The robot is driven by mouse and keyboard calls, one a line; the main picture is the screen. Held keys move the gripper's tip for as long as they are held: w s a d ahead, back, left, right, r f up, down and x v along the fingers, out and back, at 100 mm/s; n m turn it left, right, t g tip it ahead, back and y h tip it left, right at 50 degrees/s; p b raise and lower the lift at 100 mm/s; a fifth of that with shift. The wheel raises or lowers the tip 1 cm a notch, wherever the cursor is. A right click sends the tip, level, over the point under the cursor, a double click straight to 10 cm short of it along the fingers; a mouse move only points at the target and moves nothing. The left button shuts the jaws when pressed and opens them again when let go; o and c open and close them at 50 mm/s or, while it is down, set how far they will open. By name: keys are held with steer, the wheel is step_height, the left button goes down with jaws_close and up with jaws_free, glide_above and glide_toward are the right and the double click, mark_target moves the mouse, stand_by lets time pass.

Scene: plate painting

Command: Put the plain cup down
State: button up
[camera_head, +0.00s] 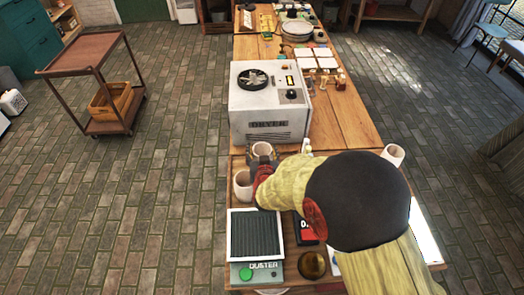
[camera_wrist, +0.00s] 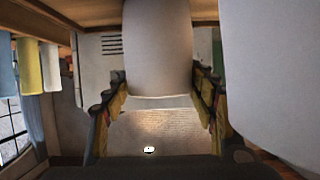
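A plain pale cup (camera_head: 262,149) is upright between the fingers of my gripper (camera_head: 262,155), just in front of the dryer. In the wrist view, which looks upside down, the same cup (camera_wrist: 157,50) fills the gap between the two fingers (camera_wrist: 160,88), which meet its sides. Its surface shows no pattern. Whether its base touches the table is not clear. A second pale cup (camera_head: 243,185) stands close by, to the left and nearer; it looms large at the right of the wrist view (camera_wrist: 270,70). A third cup (camera_head: 393,155) stands to the right, beyond my arm.
The white dryer (camera_head: 268,105) stands right behind the held cup. My arm hides much of the table's right part.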

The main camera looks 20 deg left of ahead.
steer(key=o, duration=0.3)
steer(key=shift+o, duration=0.2)
steer(key=shift+r, duration=0.15)
steer(key=shift+s+r, duration=0.15)
steer(key=shift+s, duration=0.05)
steer(key=p+v, duration=0.3)
steer(key=v, duration=0.8)
steer(key=shift+s+d, duration=0.25)
steer(key=shift+d, duration=0.05)
